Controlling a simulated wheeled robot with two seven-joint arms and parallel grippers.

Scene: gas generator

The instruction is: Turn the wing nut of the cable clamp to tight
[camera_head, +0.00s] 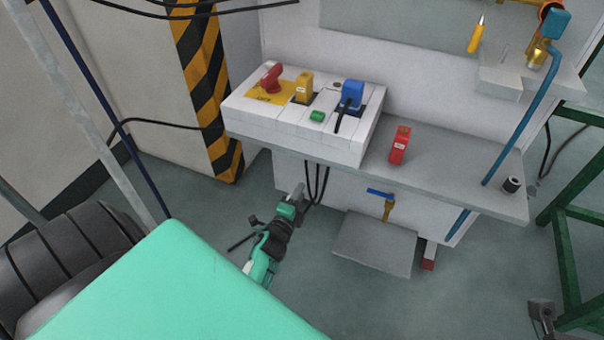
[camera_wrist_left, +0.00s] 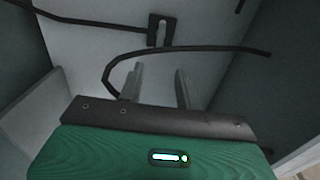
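My left gripper (camera_head: 298,194) is low in front of the white generator housing, beneath the left part of its shelf, in the head view. In the left wrist view its two grey fingers (camera_wrist_left: 158,84) are apart, with nothing seen held between them. Ahead of them on the pale wall is a small dark bracket (camera_wrist_left: 152,40) with a light upright piece, possibly the cable clamp and its wing nut. A black cable (camera_wrist_left: 190,52) arcs across the view between the fingers and the bracket. In the head view I cannot make out the clamp.
The control box (camera_head: 330,140) with red, yellow and blue switches stands on the grey shelf (camera_head: 450,170) above my gripper. A red block (camera_head: 399,146) stands beside it. A blue-handled valve (camera_head: 382,195) and a grey plate (camera_head: 375,243) are right of my gripper. A striped post (camera_head: 205,90) is left.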

